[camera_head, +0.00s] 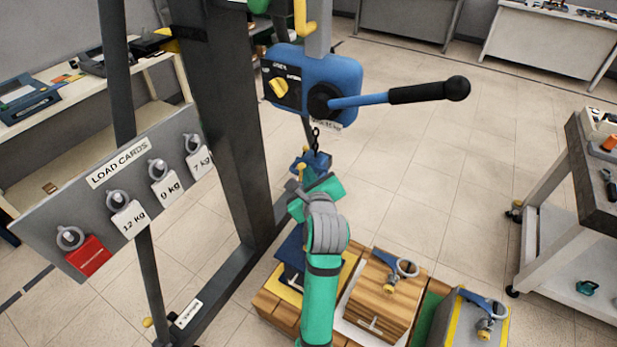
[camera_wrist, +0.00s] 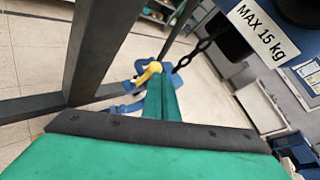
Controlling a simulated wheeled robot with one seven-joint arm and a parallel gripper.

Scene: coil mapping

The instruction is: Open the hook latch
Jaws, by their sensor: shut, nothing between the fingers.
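A blue hook (camera_head: 314,160) hangs on a dark chain below the blue hoist (camera_head: 335,80). A small yellow latch (camera_head: 300,172) shows on its lower left side. In the wrist view the yellow latch (camera_wrist: 149,72) lies at the tip of my shut gripper (camera_wrist: 160,78), against the blue hook (camera_wrist: 178,60). I cannot tell whether the finger touches the latch, or whether the latch is open. In the head view my green gripper (camera_head: 322,188) is just below the hook, and my wrist hides part of what lies beneath.
Below, a wooden block (camera_head: 378,305) and a grey block (camera_head: 468,325) with ringed tops stand on a pallet. A load cards board (camera_head: 105,190) and dark post (camera_head: 225,120) stand left. The hoist lever (camera_head: 400,95) sticks out right. A cart (camera_head: 560,190) stands far right.

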